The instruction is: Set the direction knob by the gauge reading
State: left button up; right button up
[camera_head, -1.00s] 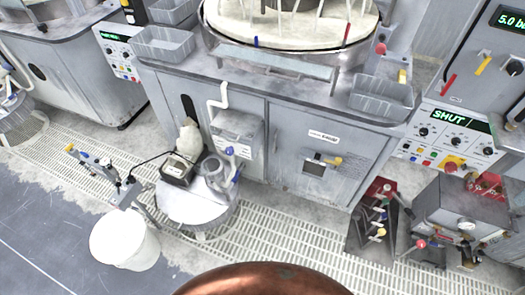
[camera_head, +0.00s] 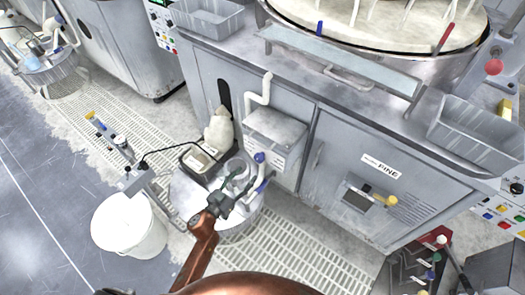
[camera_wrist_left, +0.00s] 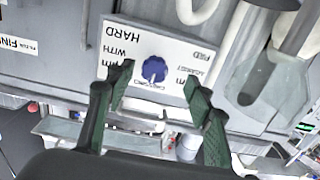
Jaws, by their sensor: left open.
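The direction knob (camera_wrist_left: 154,70) is blue and round, on a white plate (camera_wrist_left: 118,50) with words such as HARD, WITH and FWD, upside down in the left wrist view. In the head view, a small blue knob (camera_head: 260,157) shows at the front of a grey box (camera_head: 277,133) on the cabinet. My left gripper (camera_head: 240,185) is open and empty, just in front of that box. In the left wrist view its green fingers (camera_wrist_left: 157,76) stand on either side of the knob, apart from it. I cannot tell the pointer's setting. No gauge reading is legible now. My right gripper is out of view.
A round drum (camera_head: 195,190) stands below the left gripper, with a white bucket (camera_head: 128,228) to its left. A rack with coloured knobs stands at lower right.

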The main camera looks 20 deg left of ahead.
aim_at(257, 161)
pick_arm(q)
jog(key=x, duration=0.2)
jog(key=r+b+x, duration=0.1)
jog(key=x, duration=0.2)
jog(key=b+x, duration=0.1)
jog(key=x, duration=0.2)
jog(key=shift+d+r, duration=0.15)
jog(key=shift+r, duration=0.25)
jog(key=shift+w+d+r, duration=0.1)
jog(key=shift+w+d, duration=0.1)
jog(key=shift+w, duration=0.2)
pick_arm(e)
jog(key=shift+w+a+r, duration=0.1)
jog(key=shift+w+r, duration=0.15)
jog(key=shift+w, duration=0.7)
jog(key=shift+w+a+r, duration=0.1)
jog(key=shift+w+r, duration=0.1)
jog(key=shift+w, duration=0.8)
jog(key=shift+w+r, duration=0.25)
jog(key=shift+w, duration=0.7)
pick_arm(q)
jog(key=c, duration=1.2)
